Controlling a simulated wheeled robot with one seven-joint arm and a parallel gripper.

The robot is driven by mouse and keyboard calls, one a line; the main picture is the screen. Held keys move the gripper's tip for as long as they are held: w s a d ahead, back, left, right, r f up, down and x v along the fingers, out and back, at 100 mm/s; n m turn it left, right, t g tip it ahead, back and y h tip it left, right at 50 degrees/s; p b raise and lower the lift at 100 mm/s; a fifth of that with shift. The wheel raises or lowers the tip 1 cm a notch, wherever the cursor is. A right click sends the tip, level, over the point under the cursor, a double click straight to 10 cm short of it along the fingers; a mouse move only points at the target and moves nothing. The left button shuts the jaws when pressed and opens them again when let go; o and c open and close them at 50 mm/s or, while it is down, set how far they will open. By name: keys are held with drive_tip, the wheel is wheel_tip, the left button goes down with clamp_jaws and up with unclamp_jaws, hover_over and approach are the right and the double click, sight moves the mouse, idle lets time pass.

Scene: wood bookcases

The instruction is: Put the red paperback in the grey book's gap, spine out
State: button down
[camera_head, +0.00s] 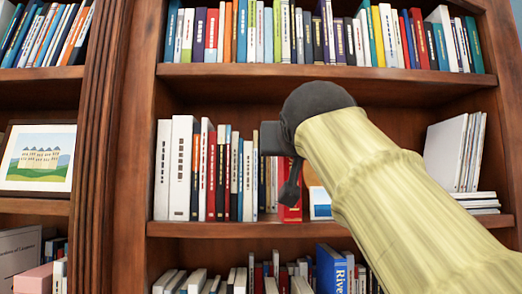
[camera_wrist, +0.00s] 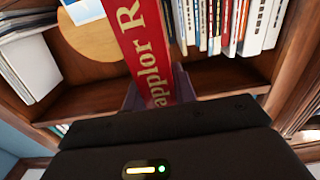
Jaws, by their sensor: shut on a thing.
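The red paperback (camera_head: 291,206) is upright at the middle shelf, just right of the book row, partly hidden behind my gripper (camera_head: 288,178). In the wrist view the red paperback (camera_wrist: 143,40) shows gold lettering on its spine, which faces my gripper. The fingers of my gripper (camera_wrist: 158,92) are shut on it. Its lower end is between the fingers, and its far end runs out of the top of the view. I cannot tell which book is the grey one, nor see its gap clearly; my wrist hides part of the row.
The middle shelf (camera_head: 220,229) holds a book row (camera_head: 205,170) on the left. A blue and white item (camera_head: 320,204) and a round wooden thing (camera_wrist: 92,36) are beside the red book. White books (camera_head: 446,152) lean at the right. The upper shelf (camera_head: 230,71) is above my wrist.

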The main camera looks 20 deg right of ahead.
drive_tip(key=shift+s+r, duration=0.15)
drive_tip(key=shift+s, duration=0.2)
drive_tip(key=f+p+x, duration=0.3)
drive_tip(key=p+x, duration=0.3)
drive_tip(key=x, duration=2)
idle(1.2)
drive_tip(key=shift+f, duration=0.2)
idle(0.6)
